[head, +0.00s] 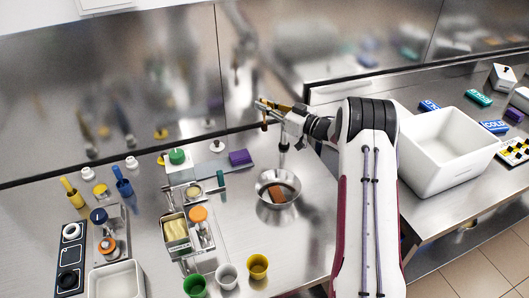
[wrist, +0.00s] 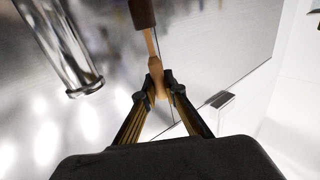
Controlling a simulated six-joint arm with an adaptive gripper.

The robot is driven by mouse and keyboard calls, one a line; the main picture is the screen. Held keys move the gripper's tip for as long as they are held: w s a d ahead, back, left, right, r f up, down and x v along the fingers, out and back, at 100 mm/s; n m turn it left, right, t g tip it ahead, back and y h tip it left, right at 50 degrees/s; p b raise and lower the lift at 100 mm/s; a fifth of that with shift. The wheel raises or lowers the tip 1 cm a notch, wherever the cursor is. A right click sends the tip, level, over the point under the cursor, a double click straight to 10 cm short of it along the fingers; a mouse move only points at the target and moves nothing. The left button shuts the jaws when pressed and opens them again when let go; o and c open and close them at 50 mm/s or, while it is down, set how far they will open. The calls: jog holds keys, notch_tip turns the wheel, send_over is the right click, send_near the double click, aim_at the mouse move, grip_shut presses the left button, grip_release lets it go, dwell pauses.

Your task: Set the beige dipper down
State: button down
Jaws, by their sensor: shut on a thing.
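My gripper (head: 268,107) is at the back of the counter, above and behind the metal bowl, close to the steel back wall. In the wrist view my gripper (wrist: 158,93) is shut on the beige dipper (wrist: 153,48). Its tan shaft runs away from the fingertips to a dark brown end at the top edge, where it is cut off. In the head view the dipper is too small to make out clearly at the fingers. I cannot tell whether it touches anything.
A metal bowl (head: 268,206) with a brown piece inside stands below my gripper. A metal tube (wrist: 68,50) is left of the dipper in the wrist view. Cups, including a yellow one (head: 258,266), stand at the front. A white bin (head: 421,172) stands right. Bare steel surrounds the bowl.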

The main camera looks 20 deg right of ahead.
aim_at(265, 130)
dwell(0.3)
jog(key=shift+f, duration=3.1)
jog(key=shift+f, duration=1.85)
jog(key=shift+f, duration=0.2)
jog(key=c, duration=2.1)
grip_release()
jog(key=shift+r, duration=0.2)
jog(key=v, duration=1.2)
